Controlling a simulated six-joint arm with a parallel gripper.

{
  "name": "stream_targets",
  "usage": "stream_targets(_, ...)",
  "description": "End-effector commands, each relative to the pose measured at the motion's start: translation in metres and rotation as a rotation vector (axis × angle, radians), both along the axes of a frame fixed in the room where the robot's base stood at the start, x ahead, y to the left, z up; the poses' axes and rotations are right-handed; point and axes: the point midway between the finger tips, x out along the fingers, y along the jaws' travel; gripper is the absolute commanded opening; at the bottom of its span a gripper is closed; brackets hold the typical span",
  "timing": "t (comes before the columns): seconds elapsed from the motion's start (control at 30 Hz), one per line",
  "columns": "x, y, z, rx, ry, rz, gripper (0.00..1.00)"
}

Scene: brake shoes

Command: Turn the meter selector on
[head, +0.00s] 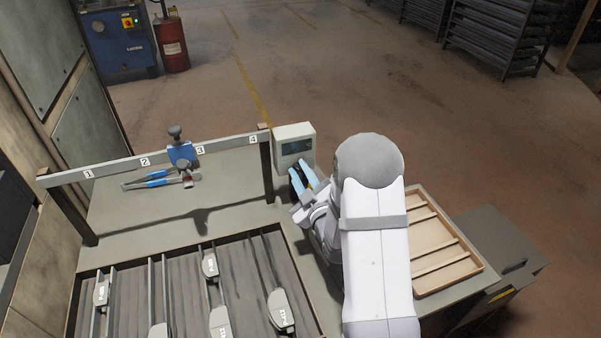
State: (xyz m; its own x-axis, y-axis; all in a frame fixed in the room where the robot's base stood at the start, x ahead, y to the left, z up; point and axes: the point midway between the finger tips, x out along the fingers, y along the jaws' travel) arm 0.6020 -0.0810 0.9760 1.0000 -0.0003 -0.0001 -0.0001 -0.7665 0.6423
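The meter (295,136) is a light grey box with a dark screen (296,147) on its front, standing at the back of the bench just right of the numbered rail. Its selector cannot be made out; the lower part of the front is partly behind my gripper. My gripper (303,176), with blue fingers, is right in front of the meter's lower front, pointing at it. Dark parts show between the blue fingers. Whether the fingers hold anything, or touch the meter, cannot be told.
A slotted tray with several brake shoes (280,308) lies in front. A wooden divided tray (447,262) is right of my arm.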

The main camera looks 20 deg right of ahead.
Motion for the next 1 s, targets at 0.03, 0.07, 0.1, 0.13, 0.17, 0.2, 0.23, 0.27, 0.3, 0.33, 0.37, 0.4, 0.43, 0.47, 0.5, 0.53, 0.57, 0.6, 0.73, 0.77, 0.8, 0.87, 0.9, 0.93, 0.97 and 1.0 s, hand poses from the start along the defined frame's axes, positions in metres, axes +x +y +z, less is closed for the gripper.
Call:
stream_targets(0.03,-0.0002,0.0,-0.0001,0.002,0.0,0.0,0.0)
stream_targets(0.07,-0.0002,0.0001,-0.0002,0.004,0.0,0.0,0.0)
stream_targets(0.1,-0.0002,0.0,-0.0003,0.009,0.0,0.0,0.0)
stream_targets(0.13,-0.0002,0.0,-0.0003,0.013,0.0,0.0,0.0)
stream_targets(0.17,-0.0002,0.0,-0.0004,0.018,0.0,0.0,0.0)
stream_targets(0.2,-0.0002,0.0,-0.0004,0.028,-0.001,0.001,0.0)
stream_targets(0.23,-0.0002,-0.0001,-0.0004,0.037,-0.001,0.001,0.0)
stream_targets(0.27,-0.0002,-0.0002,-0.0004,0.047,-0.001,0.0,0.0)
stream_targets(0.3,-0.0002,-0.0002,-0.0004,0.063,-0.001,0.0,0.0)
stream_targets(0.33,-0.0003,-0.0003,-0.0007,0.077,-0.001,0.0,0.0)
stream_targets(0.37,-0.0003,-0.0003,-0.0009,0.092,-0.001,0.001,0.0)
stream_targets(0.4,-0.0003,-0.0005,-0.0013,0.115,-0.001,0.001,0.0)
stream_targets(0.43,-0.0003,-0.0006,-0.0015,0.135,-0.001,0.001,0.0)
stream_targets(0.47,-0.0003,-0.0007,-0.0014,0.154,-0.001,0.001,0.0)
stream_targets(0.5,-0.0003,-0.0007,-0.0012,0.183,-0.001,0.0,0.0)
stream_targets(0.53,-0.0003,-0.0009,-0.0012,0.207,-0.002,0.0,0.0)
stream_targets(0.57,-0.0003,-0.0011,-0.0013,0.232,-0.002,0.0,0.0)
stream_targets(0.6,-0.0003,-0.0012,-0.0013,0.266,-0.002,0.0,0.0)
stream_targets(0.73,-0.0002,-0.0019,-0.0012,0.387,-0.002,0.0,0.0)
stream_targets(0.77,-0.0002,-0.0021,-0.001,0.415,-0.003,0.001,0.0)
stream_targets(0.8,-0.0002,-0.0024,-0.0007,0.453,-0.003,0.001,0.0)
stream_targets(0.87,-0.0003,-0.0028,-0.001,0.51,-0.002,0.0,0.0)
stream_targets(0.9,-0.0003,-0.003,-0.001,0.548,-0.002,0.0,0.0)
stream_targets(0.93,-0.0003,-0.0031,-0.0006,0.577,-0.002,0.0,0.0)
stream_targets(0.97,-0.0003,-0.0034,-0.0004,0.605,-0.002,0.0,0.0)
stream_targets(1.0,-0.0004,-0.0036,-0.0005,0.644,-0.002,0.0,0.0)
